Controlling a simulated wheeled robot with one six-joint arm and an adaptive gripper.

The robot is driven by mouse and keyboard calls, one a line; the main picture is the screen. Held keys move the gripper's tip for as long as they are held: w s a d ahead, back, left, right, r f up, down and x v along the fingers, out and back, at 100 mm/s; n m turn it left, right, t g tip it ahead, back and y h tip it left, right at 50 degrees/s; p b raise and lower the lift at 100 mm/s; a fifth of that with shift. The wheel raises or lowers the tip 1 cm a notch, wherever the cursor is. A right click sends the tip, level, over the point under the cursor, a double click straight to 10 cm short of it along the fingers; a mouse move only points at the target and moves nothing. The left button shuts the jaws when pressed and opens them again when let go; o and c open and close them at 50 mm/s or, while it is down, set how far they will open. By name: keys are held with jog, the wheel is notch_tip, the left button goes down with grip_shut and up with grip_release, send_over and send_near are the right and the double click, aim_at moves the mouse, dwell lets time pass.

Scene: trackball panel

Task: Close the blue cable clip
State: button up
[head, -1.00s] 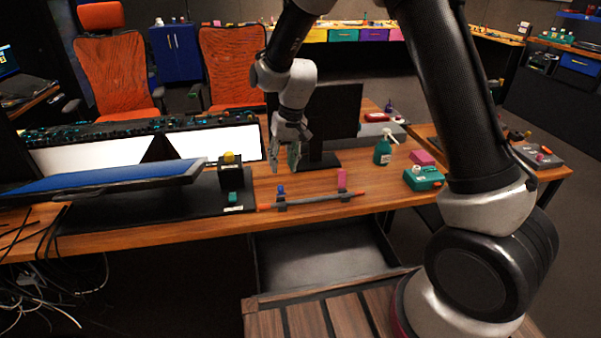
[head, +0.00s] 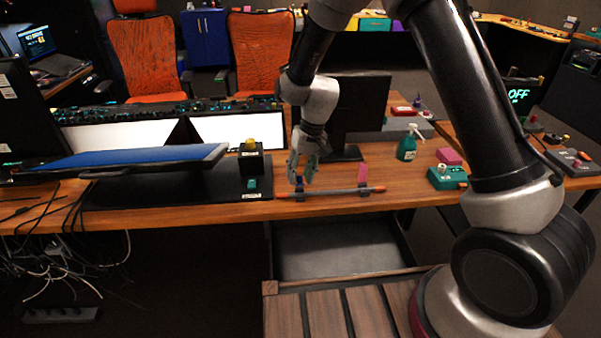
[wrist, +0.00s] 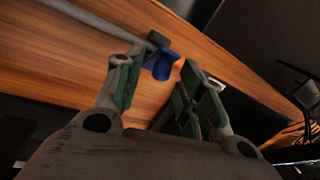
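The blue cable clip (head: 299,187) is on the wooden desk near its front edge, on the left part of a grey cable (head: 332,191) with orange ends. In the wrist view the blue flap of the clip (wrist: 162,65) stands up from a dark base, beside the cable. My gripper (head: 302,178) points down at the clip, with its fingers partly covering it in the head view. In the wrist view my gripper (wrist: 160,75) is open, and the blue flap shows between its fingertips. I cannot tell whether a finger touches it.
A pink upright clip (head: 362,173) is on the cable to the right. A black box with a yellow button (head: 251,160) stands to the left. A monitor (head: 358,105) stands behind; a green spray bottle (head: 408,142) and teal box (head: 447,178) are to the right.

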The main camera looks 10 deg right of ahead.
jog(key=c, duration=0.8)
jog(key=shift+c, duration=0.2)
